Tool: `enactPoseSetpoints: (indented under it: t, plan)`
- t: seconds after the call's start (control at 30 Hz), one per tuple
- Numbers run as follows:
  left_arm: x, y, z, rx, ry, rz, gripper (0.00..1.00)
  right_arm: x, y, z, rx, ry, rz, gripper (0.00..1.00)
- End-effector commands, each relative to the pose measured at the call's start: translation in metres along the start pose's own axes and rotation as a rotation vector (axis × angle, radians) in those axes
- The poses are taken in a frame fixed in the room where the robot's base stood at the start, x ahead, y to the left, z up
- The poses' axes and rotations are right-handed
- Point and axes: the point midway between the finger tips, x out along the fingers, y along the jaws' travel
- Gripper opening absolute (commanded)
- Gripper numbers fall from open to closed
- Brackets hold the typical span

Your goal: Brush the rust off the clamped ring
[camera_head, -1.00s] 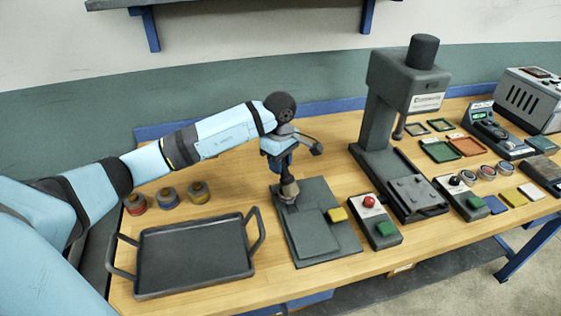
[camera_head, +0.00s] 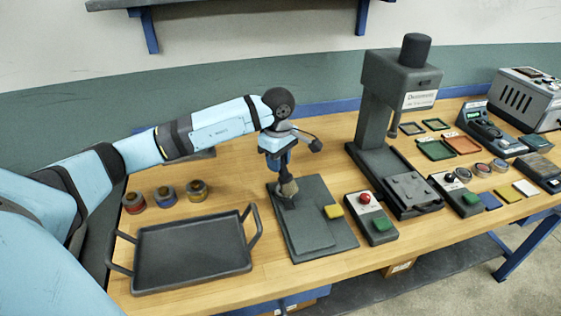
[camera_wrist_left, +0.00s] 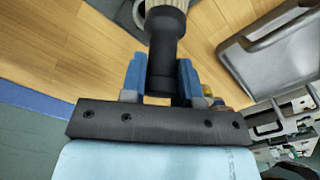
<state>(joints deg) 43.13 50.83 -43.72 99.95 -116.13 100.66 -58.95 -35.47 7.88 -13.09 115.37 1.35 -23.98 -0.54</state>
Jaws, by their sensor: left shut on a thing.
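My left gripper (camera_head: 283,168) is shut on a brush (camera_head: 288,187) with a dark handle and tan bristles. The brush points down over the back left of a dark grey plate fixture (camera_head: 318,247) on the bench. In the left wrist view the blue fingers of the left gripper (camera_wrist_left: 162,80) stand on either side of the dark brush handle (camera_wrist_left: 166,50). A grey curved edge (camera_wrist_left: 139,14), perhaps the ring, shows beside the bristles there. The ring is mostly hidden in the head view, so I cannot tell whether the bristles touch it. My right gripper is not in view.
A dark tray (camera_head: 190,250) with handles is left of the fixture, with several small jars (camera_head: 165,195) behind it. A button box (camera_head: 378,232) and a tall press (camera_head: 375,125) stand to the right.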

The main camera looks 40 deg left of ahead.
Motion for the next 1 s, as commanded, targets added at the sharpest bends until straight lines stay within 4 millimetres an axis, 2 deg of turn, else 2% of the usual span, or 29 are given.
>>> enactPoseSetpoints:
  t: [0.03,0.3,0.6,0.73,1.0]
  plan:
    - [-0.020,0.001,-0.002,-0.001,0.000,0.010,0.00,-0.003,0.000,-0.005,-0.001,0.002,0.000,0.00]
    - [-0.043,-0.002,-0.007,-0.009,0.000,0.006,0.00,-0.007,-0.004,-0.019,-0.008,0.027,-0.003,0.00]
    - [-0.069,-0.004,-0.012,-0.017,0.000,0.005,0.00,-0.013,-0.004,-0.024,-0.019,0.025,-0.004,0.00]
    - [-0.075,-0.005,-0.013,-0.019,0.000,0.005,0.00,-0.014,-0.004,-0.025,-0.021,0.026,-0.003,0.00]
    - [-0.075,-0.005,-0.013,-0.020,0.000,0.005,0.00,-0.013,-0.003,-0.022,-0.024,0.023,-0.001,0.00]
